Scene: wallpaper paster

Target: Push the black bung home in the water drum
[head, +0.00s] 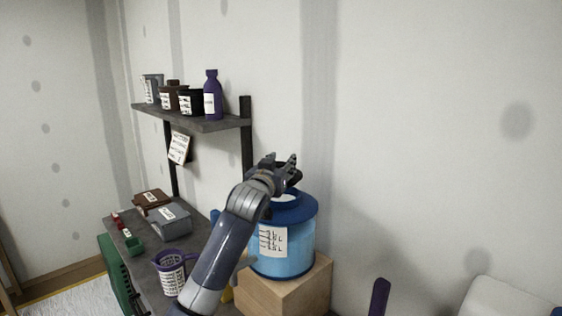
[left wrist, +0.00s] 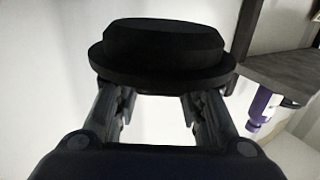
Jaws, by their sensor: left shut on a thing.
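The water drum (head: 297,256) is a blue cylinder with a darker blue top and a paper label, standing upright on a wooden block. My left gripper (head: 290,165) is above the drum's top in the head view. It is shut on the black bung (left wrist: 162,52), which shows large between the fingers in the left wrist view (left wrist: 160,106). The bung is a round black plug with a wider flange. In the head view only a dark edge of it shows behind the fingers. The arm and gripper hide part of the drum's top. My right gripper is not in view.
A wall shelf (head: 222,126) left of the drum holds a purple bottle (head: 212,98) and several containers. The low bench has a grey box (head: 170,222), a brown box (head: 151,200) and a purple jug (head: 173,275). The wooden block (head: 290,292) bears the drum. The wall to the right is bare.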

